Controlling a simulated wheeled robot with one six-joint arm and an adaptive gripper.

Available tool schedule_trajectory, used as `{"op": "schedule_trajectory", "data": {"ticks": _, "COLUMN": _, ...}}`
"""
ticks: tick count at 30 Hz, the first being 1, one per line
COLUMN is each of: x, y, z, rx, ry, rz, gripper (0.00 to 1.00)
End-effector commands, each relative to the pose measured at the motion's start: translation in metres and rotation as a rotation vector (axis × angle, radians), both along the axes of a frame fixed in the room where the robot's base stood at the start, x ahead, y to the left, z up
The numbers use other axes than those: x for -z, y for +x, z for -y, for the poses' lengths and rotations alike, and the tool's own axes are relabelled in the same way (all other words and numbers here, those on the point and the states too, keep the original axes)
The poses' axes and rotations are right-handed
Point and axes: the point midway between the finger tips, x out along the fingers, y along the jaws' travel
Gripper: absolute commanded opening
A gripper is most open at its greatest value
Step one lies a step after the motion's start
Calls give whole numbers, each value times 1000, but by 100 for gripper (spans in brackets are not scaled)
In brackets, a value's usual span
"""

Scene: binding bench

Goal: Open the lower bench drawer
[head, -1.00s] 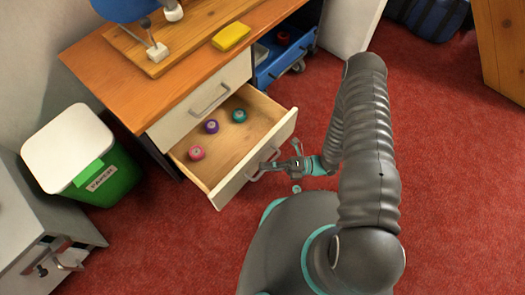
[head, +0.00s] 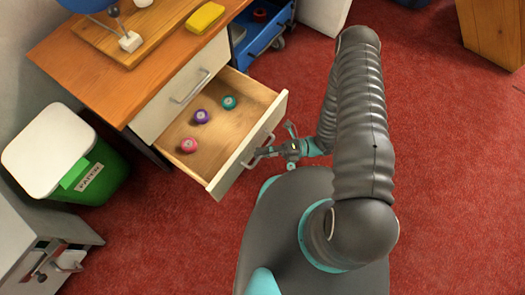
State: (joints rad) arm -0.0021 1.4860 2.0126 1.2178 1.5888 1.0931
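The lower bench drawer (head: 226,117) is pulled well out from the wooden bench, with its inside showing. A pink spool (head: 188,145), a purple spool (head: 201,116) and a teal spool (head: 229,102) stand in it. Its handle (head: 257,150) is on the white front. My gripper (head: 264,153) is at this handle, outside the drawer front. The fingers reach the handle, but they are too small to tell whether they are closed around it. The upper drawer (head: 184,88) is shut above.
A green bin with a white lid (head: 45,150) stands left of the bench, near a grey cabinet (head: 40,240).

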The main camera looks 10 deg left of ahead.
Motion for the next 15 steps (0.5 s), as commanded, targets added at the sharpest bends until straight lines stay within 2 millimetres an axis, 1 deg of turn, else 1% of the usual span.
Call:
{"op": "schedule_trajectory", "data": {"ticks": 5, "x": 0, "y": 0, "z": 1, "rx": 1, "ry": 0, "rz": 0, "gripper": 37}}
{"op": "schedule_trajectory", "data": {"ticks": 8, "x": 1, "y": 3, "z": 6, "rx": 3, "ry": 0, "rz": -1, "gripper": 37}}
{"op": "schedule_trajectory", "data": {"ticks": 11, "x": 2, "y": 7, "z": 17, "rx": 5, "ry": 1, "rz": 0, "gripper": 37}}
{"op": "schedule_trajectory", "data": {"ticks": 15, "x": 6, "y": 14, "z": 39, "rx": 6, "ry": 0, "rz": 1, "gripper": 37}}
